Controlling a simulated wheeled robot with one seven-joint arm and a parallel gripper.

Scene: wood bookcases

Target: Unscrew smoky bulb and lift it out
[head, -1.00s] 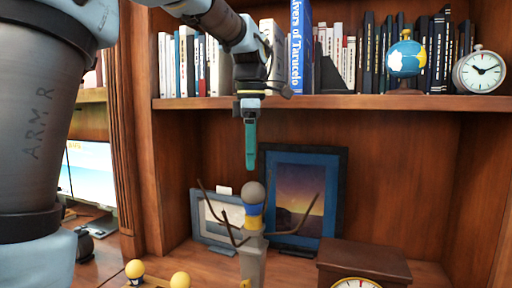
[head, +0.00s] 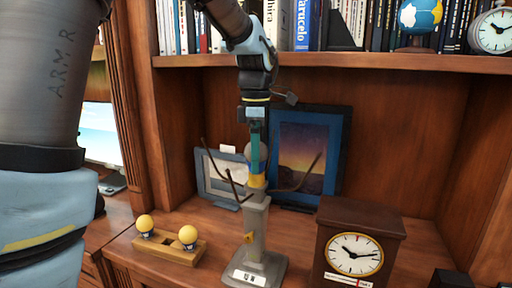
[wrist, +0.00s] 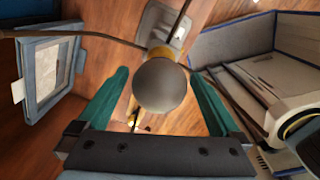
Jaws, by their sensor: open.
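In the wrist view the bulb shows between and slightly beyond the open fingers (wrist: 160,100), with a gap on each side. Whether the fingertips are level with the bulb is hard to tell. Thin brown branches (head: 305,175) spread from the stand on both sides.
A wooden block (head: 168,249) with two yellow bulbs stands at left. A clock in a brown case (head: 357,248) stands at right. Picture frames (head: 312,150) lean behind the stand. A shelf of books (head: 355,62) runs above. Bare desk lies between block and stand.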

